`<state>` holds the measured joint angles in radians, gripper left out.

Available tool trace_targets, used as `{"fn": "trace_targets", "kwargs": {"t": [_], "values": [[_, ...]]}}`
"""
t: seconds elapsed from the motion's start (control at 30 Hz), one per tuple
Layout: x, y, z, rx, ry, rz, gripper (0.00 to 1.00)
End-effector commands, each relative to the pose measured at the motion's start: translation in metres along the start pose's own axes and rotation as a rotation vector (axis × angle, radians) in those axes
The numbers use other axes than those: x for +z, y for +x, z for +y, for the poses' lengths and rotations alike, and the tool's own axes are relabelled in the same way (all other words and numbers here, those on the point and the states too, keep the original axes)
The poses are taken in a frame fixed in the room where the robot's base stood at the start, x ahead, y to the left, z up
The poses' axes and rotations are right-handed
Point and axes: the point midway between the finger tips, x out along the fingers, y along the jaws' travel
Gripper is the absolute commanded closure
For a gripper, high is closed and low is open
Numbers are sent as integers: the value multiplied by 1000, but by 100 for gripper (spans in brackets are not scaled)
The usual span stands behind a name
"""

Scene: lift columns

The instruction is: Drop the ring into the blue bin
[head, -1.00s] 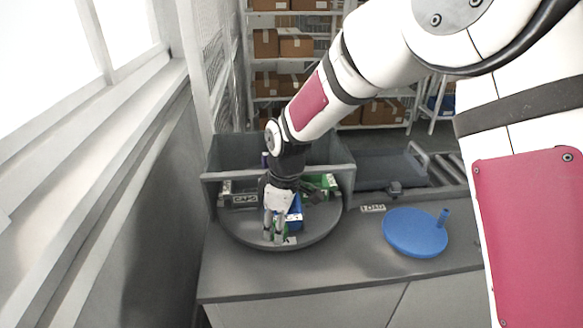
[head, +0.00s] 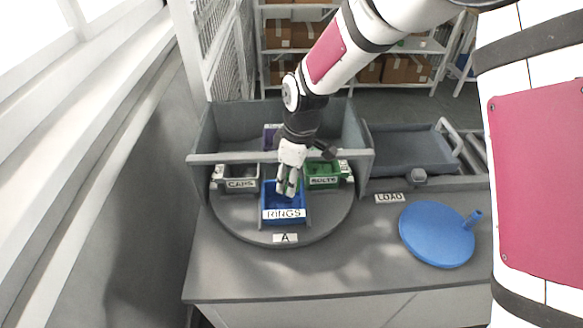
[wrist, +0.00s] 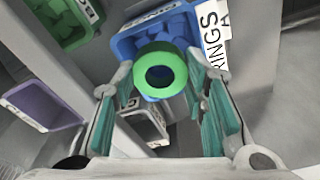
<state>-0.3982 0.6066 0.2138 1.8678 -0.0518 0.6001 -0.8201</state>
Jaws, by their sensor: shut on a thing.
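A green ring (wrist: 160,75) is between the fingers of my gripper (wrist: 165,85) in the wrist view, with its round hole facing the camera. My gripper (head: 287,188) is shut on the ring and is over the back part of the blue bin labelled RINGS (head: 284,215) in the head view. In the wrist view the blue bin (wrist: 128,47) lies beyond the ring, which covers part of it. In the head view only a little green shows by the fingertips. I cannot tell the ring's exact height above the bin.
The blue bin stands on a round grey turntable (head: 325,222) with a grey CAPS bin (head: 241,184), a green BOLTS bin (head: 322,181) and a purple bin (head: 270,136). A grey divider wall (head: 225,158) crosses behind. A blue disc with a peg (head: 432,236) lies right.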

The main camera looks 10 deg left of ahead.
Motion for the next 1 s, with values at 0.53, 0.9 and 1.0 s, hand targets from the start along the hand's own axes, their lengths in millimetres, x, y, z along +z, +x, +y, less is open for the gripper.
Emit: {"fn": "trace_targets", "kwargs": {"t": [0.53, 0.9, 1.0], "values": [[4, 29, 0, 1, 0, 1, 90], [4, 29, 0, 1, 0, 0, 37], [4, 29, 0, 1, 0, 0, 37]]}}
